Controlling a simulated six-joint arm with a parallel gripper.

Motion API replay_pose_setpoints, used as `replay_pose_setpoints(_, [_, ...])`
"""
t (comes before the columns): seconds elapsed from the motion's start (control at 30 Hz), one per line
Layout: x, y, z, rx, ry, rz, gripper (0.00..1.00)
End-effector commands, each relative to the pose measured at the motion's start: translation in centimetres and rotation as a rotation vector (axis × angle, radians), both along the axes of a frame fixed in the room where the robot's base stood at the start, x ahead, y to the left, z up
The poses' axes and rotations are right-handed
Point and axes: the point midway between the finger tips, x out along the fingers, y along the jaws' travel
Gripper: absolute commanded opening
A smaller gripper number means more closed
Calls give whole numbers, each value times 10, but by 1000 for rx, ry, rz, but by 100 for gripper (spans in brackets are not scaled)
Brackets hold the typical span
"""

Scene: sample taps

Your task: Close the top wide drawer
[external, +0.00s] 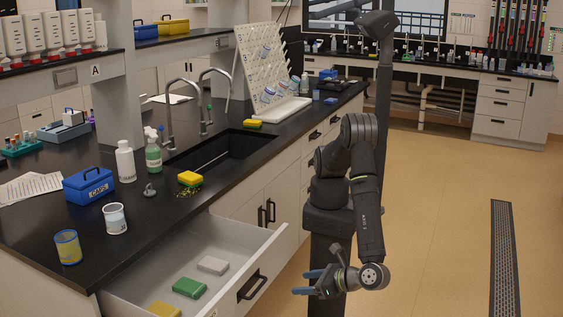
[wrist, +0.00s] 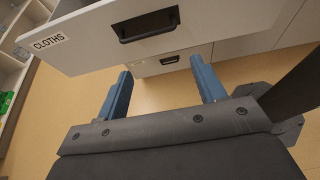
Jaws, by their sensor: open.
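The top wide drawer (external: 213,254) is pulled out from the counter in the external view, with sponges or cloths inside. Its dark handle (external: 251,285) is on the front panel. In the wrist view the drawer front (wrist: 218,14) carries a "CLOTHS" label (wrist: 49,41) and the black handle (wrist: 147,25). My gripper (external: 311,282) is to the right of the drawer front, apart from it. In the wrist view its two blue fingers (wrist: 160,88) are spread wide with nothing between them, and the handle lies beyond their tips.
The drawer holds a green block (external: 189,287), a grey block (external: 212,265) and a yellow block (external: 164,309). The black counter (external: 130,222) bears a blue caps box (external: 88,185), bottles and a sink (external: 222,150). A lower drawer handle (wrist: 169,60) shows below.

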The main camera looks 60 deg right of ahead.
Motion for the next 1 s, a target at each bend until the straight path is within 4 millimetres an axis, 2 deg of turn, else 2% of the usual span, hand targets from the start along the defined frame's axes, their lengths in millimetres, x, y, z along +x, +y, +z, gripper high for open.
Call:
replay_pose_setpoints(0.03, [0, 0, 0, 0, 0, 0, 53])
replay_pose_setpoints(0.17, [-1, -5, -4, -5, -10, -1, 27])
replay_pose_setpoints(0.27, [-4, -35, -26, -22, -70, -8, 8])
replay_pose_setpoints(0.3, [-5, -54, -37, -29, -110, -12, 0])
replay_pose_setpoints(0.4, [-3, -102, -60, -31, -224, -14, 0])
replay_pose_setpoints(0.5, [2, -140, -72, -21, -322, -9, 0])
replay_pose_setpoints(0.6, [7, -160, -76, -8, -382, -1, 0])
replay_pose_setpoints(0.77, [19, -166, -76, 0, -400, -2, 0])
replay_pose_setpoints(1.0, [66, -166, -76, -2, -398, -6, 0])
